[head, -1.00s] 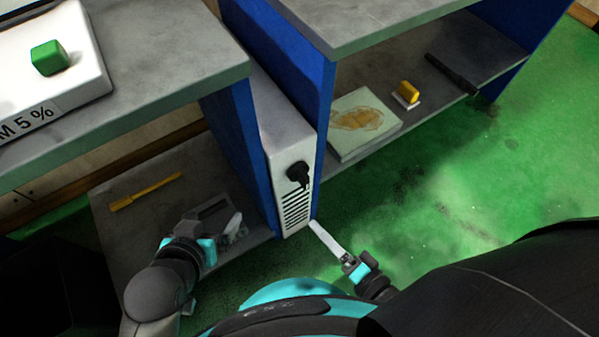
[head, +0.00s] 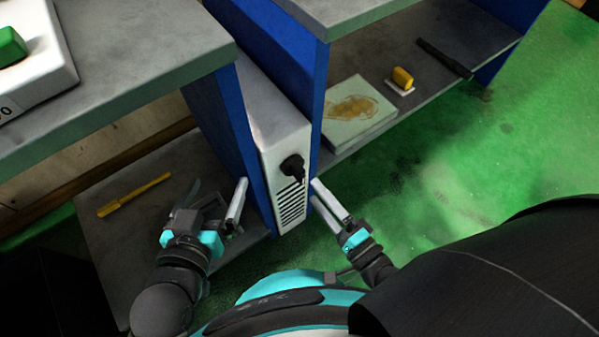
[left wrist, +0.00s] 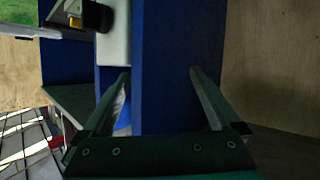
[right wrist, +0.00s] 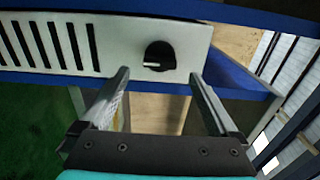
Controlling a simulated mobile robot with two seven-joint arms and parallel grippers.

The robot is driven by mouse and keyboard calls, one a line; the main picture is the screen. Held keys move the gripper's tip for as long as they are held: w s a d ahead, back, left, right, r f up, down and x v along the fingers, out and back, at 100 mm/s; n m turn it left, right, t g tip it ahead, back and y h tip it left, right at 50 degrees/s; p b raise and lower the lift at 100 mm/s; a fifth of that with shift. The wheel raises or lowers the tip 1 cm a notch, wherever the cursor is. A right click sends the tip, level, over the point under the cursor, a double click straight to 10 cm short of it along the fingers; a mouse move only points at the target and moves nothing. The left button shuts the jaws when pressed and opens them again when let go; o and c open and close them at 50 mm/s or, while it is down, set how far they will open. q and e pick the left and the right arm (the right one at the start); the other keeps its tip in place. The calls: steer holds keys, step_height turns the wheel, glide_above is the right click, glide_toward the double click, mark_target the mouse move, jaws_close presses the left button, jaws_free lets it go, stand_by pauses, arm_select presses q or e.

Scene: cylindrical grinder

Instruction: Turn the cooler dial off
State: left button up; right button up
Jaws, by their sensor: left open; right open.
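The cooler (head: 277,140) is a narrow white box with a slotted vent, standing between two blue panels. Its black dial (head: 292,168) sits on the front face above the vent. In the right wrist view the dial (right wrist: 159,56) shows a light pointer mark lying level, pointing left. My right gripper (head: 322,190) is open and empty, just right of the vent, below the dial and apart from it. My left gripper (head: 222,198) is open and empty, left of the cooler, in front of the blue panel (left wrist: 178,70). The dial is not clear in the left wrist view.
A grey worktop (head: 150,75) overhangs at the left, with a green block (head: 10,45) on a white device. A yellow tool (head: 134,195) lies on the lower left shelf. Green floor at right is clear.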

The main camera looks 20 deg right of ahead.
mark_target(303, 178)
steer(key=b+x, duration=0.1)
steer(key=x, duration=0.4)
steer(key=shift+w, duration=0.15)
arm_select(q)
steer(key=shift+s+d+r+n+t+h+b, duration=0.3)
steer(key=shift+d+r+t, duration=0.3)
steer(key=shift+t, duration=0.3)
steer(key=shift+s+d+r+n+t+h+b, duration=0.2)
steer(key=shift+d+r+t+h, duration=0.3)
steer(key=shift+t, duration=0.4)
arm_select(e)
steer(key=shift+x, duration=1.1)
steer(key=c, duration=1.3)
